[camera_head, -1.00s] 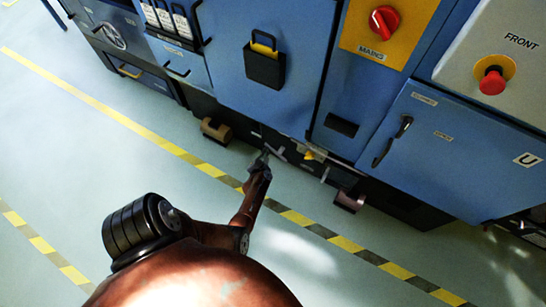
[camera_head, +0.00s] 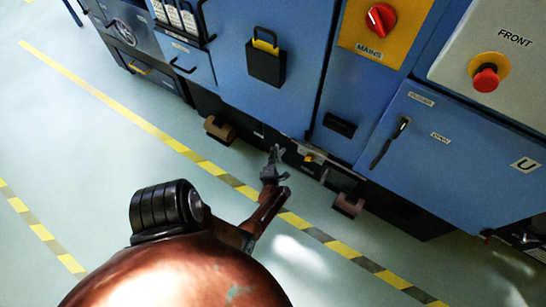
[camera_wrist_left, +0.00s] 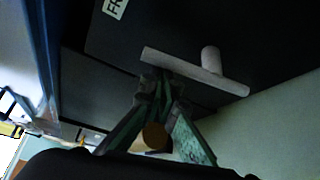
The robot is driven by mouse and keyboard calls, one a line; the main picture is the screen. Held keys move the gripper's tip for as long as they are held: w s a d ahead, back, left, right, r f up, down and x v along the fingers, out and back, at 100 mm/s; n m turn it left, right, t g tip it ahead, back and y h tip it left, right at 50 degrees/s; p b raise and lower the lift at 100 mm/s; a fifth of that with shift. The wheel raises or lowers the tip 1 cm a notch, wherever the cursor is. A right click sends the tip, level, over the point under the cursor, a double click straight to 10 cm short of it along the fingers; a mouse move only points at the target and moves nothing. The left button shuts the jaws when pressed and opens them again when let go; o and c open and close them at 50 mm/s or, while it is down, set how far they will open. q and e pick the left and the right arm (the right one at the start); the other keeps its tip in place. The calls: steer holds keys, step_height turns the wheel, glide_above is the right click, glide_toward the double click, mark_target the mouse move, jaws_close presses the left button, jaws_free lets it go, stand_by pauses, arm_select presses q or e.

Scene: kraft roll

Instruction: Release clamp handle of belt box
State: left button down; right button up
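The belt box appears to be the dark low unit (camera_wrist_left: 110,90) under the blue cabinet; I cannot make out its outline in the head view. In the left wrist view a pale grey T-shaped handle (camera_wrist_left: 222,82), a bar with a short round stub, stands out against its dark face. My left gripper (camera_head: 276,152) is low before the cabinet base. In the left wrist view its greenish fingers (camera_wrist_left: 155,82) converge and their tips look together, close to the bar's left end. I see nothing held, and cannot tell whether they touch the bar. My right gripper is out of view.
Brown feet or pedals (camera_head: 219,130) and (camera_head: 348,205) stick out at the cabinet base. A small yellow part (camera_head: 309,157) sits beside a metal plate. A red mains switch (camera_head: 381,20) and emergency button (camera_head: 486,78) are above. The floor in front is open, with a yellow-black stripe (camera_head: 345,247).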

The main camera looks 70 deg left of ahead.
arm_select(q)
steer(key=shift+w+d+r, duration=0.1)
steer(key=shift+w+d, duration=0.25)
steer(key=shift+d, duration=0.05)
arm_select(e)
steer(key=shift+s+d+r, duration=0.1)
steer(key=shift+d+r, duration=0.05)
arm_select(q)
steer(key=shift+a, duration=0.1)
